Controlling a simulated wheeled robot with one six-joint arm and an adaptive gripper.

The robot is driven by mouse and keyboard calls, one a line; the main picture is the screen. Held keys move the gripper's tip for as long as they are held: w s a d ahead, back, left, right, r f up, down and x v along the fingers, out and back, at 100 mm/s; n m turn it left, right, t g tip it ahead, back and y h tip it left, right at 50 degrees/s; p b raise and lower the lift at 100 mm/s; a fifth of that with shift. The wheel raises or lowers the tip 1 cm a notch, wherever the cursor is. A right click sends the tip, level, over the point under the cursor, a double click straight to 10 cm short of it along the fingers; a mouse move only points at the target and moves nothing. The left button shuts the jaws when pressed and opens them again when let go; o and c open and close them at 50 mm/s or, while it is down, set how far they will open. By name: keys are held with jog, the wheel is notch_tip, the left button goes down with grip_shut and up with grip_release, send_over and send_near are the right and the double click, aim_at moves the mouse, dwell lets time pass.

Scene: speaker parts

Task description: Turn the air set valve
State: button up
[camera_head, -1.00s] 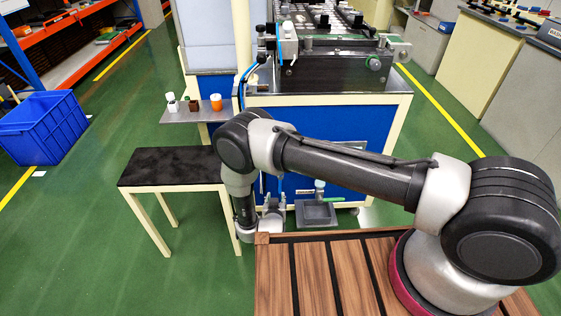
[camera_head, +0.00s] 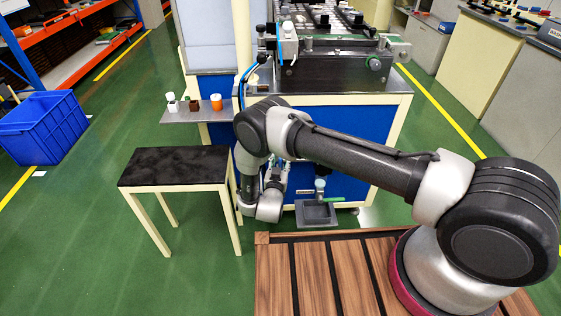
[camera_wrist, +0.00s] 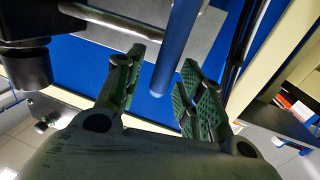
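In the wrist view my gripper (camera_wrist: 162,62) has its two green-padded fingers spread apart, with nothing clamped between them. A blue, round-ended bar (camera_wrist: 178,45) comes down from the top of the picture and shows between the fingers. I cannot tell its depth or whether it is part of the valve. In the head view a small fitting with a green lever (camera_head: 333,199) sits low by the blue cabinet front, above a grey tray (camera_head: 316,214); I cannot tell whether it is the air set valve. My wrist is just left of it, and my fingers are not clear there.
A black-topped stool (camera_head: 175,166) stands left of my wrist. A small shelf (camera_head: 190,113) holds cups and little parts. The machine bench (camera_head: 330,100) stands behind my arm.

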grip_shut()
jog(key=shift+d, duration=0.1)
jog(key=d+m, duration=0.2)
jog(key=m, duration=0.1)
jog(key=shift+d+f+g, duration=0.15)
jog(key=shift+g, duration=0.15)
grip_release()
